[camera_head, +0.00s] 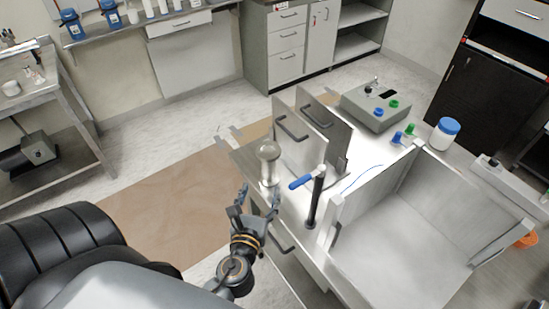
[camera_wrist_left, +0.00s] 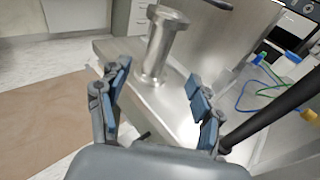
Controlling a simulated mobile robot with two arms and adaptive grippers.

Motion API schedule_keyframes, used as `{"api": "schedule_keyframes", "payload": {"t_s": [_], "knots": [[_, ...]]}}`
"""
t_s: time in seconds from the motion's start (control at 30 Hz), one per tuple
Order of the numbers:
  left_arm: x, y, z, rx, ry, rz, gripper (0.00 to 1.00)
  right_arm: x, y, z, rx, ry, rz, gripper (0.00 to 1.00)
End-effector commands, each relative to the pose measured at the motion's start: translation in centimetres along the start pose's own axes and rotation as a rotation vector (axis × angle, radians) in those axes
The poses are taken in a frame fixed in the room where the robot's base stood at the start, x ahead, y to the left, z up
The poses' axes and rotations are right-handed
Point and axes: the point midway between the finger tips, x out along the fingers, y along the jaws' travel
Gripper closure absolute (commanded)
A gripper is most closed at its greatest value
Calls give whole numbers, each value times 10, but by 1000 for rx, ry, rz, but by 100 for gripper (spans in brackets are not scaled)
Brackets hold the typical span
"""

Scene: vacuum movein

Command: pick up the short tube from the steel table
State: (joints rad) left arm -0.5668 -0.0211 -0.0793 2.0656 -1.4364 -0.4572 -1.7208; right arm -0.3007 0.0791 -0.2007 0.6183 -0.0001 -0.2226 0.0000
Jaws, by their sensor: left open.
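The short tube (camera_head: 268,163) is a metal cylinder with flanged ends. It stands upright on the near left part of the steel table (camera_head: 244,160). In the left wrist view the tube (camera_wrist_left: 158,48) stands beyond the fingertips, between the two fingers in the picture. My left gripper (camera_head: 257,192) is open and empty at the near edge of the table, just short of the tube. Its blue-padded fingers (camera_wrist_left: 158,85) are spread apart and do not appear to touch the tube. My right gripper is not in view.
A large open steel box (camera_head: 385,245) fills the right side. A control box (camera_head: 376,105) sits farther back.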

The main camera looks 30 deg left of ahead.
Motion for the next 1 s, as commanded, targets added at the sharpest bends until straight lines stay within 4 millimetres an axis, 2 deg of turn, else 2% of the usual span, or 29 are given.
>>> {"api": "schedule_keyframes", "payload": {"t_s": [0.1,0.3,0.57,0.7,0.8,1.0], "knots": [[26,0,4,0,-3,1,35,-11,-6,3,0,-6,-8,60],[60,0,2,-3,0,-1,35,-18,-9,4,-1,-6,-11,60],[80,0,4,-5,1,1,35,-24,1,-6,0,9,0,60],[102,-2,9,-6,0,0,35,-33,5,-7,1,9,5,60],[115,-2,6,-5,1,1,35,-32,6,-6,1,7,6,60],[123,-2,4,-5,3,-1,35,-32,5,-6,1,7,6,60]]}}
